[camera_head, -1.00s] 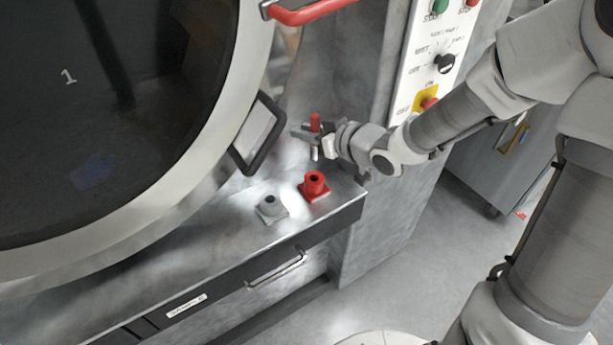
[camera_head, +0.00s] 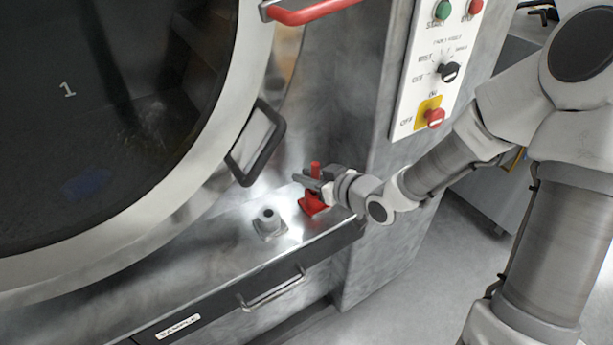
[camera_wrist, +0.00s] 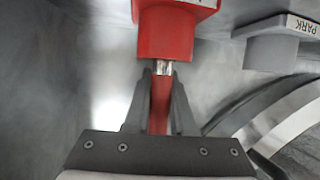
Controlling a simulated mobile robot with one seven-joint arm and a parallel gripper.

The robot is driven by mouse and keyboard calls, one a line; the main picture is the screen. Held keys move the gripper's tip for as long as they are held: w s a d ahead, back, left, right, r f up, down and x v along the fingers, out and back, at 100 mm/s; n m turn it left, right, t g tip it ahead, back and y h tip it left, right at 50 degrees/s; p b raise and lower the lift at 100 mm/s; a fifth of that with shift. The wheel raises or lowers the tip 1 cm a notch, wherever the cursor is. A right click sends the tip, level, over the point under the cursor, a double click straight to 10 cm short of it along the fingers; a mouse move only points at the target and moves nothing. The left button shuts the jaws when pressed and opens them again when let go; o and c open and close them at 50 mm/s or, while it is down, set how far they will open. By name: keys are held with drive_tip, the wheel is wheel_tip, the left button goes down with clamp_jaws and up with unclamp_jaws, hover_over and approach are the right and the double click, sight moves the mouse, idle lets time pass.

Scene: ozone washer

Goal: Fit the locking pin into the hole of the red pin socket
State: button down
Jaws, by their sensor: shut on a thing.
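The red pin socket (camera_head: 313,205) stands on the metal ledge, and its red body shows at the top of the wrist view (camera_wrist: 177,32). The locking pin (camera_head: 315,168) has a red handle and a metal shaft. My gripper (camera_head: 307,182) is shut on the red handle (camera_wrist: 160,104), directly over the socket. In the wrist view the pin lines up with the socket, and a short length of metal shaft (camera_wrist: 163,68) shows between handle and socket. The shaft's lower end is hidden, so how deep it sits cannot be told.
A grey socket (camera_head: 268,220) stands left of the red one; its PARK label (camera_wrist: 303,26) shows in the wrist view. The round door's black handle (camera_head: 257,145) is close behind, left of my gripper. The control panel (camera_head: 433,70) is at upper right.

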sight(318, 177)
drive_tip(key=c, duration=0.8)
unclamp_jaws()
drive_tip(key=shift+o, duration=0.2)
drive_tip(key=shift+r+p, duration=0.2)
drive_tip(key=shift+p, duration=0.1)
drive_tip(key=p+v, duration=0.9)
drive_tip(key=shift+s+r, duration=0.1)
drive_tip(key=shift+r, duration=0.1)
drive_tip(key=p+v, duration=0.2)
drive_tip(key=p, duration=0.6)
drive_tip(key=shift+s+d+f, duration=0.1)
drive_tip(key=shift+s+d, duration=0.1)
drive_tip(key=shift+d, duration=0.1)
